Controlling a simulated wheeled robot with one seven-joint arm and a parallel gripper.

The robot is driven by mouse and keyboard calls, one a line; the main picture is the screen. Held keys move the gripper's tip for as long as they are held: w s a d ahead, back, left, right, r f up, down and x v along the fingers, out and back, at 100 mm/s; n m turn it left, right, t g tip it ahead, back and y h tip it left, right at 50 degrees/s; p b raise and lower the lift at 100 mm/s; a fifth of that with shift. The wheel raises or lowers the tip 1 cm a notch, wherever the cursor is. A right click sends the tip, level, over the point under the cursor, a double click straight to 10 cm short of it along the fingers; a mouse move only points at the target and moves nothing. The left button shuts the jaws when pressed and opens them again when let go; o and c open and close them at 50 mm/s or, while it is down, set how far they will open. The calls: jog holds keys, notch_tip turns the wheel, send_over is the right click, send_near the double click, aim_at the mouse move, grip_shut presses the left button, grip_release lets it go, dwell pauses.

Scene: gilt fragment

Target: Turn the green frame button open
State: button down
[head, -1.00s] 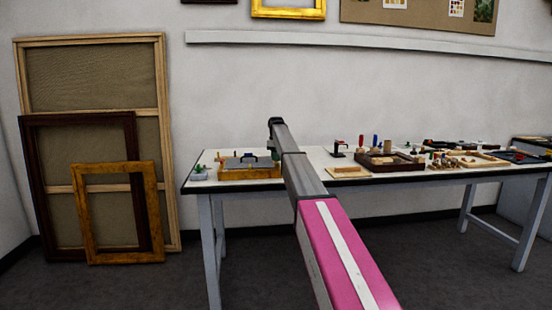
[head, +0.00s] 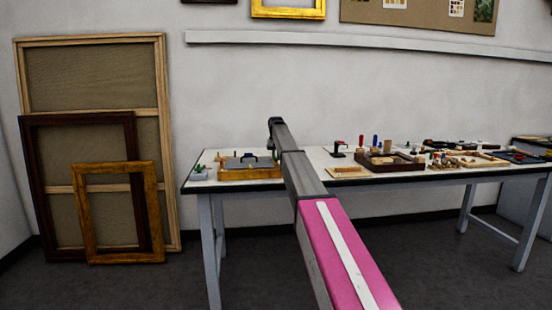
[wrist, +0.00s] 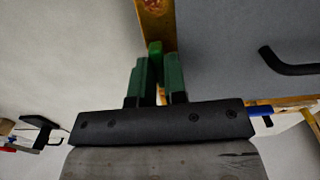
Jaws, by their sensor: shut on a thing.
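The wooden frame (head: 250,174) with a grey back panel lies on the left part of the table. In the wrist view its golden-brown edge (wrist: 155,22) runs down from the top beside the grey panel (wrist: 225,50). The small green button (wrist: 155,48) sits at that edge, between my finger tips. My gripper (wrist: 158,64) is shut on the green button, with its dark green fingers on either side. The fingers hide the button's lower part, so its turn angle is hard to tell. In the head view my arm hides the gripper and the button.
A black curved handle (wrist: 287,64) stands on the panel to the right of my fingers. A blue piece (wrist: 262,111) sits at another frame edge. A small bowl (head: 199,173) is left of the frame. A dark tray (head: 390,163) and several tools fill the table's right side.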

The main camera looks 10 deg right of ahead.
jog(key=shift+m, duration=0.3)
jog(key=c, duration=1.2)
grip_release()
jog(key=shift+o, duration=0.2)
jog(key=shift+r, duration=0.1)
notch_tip(320, 180, up, 11)
jog(key=shift+f, duration=0.2)
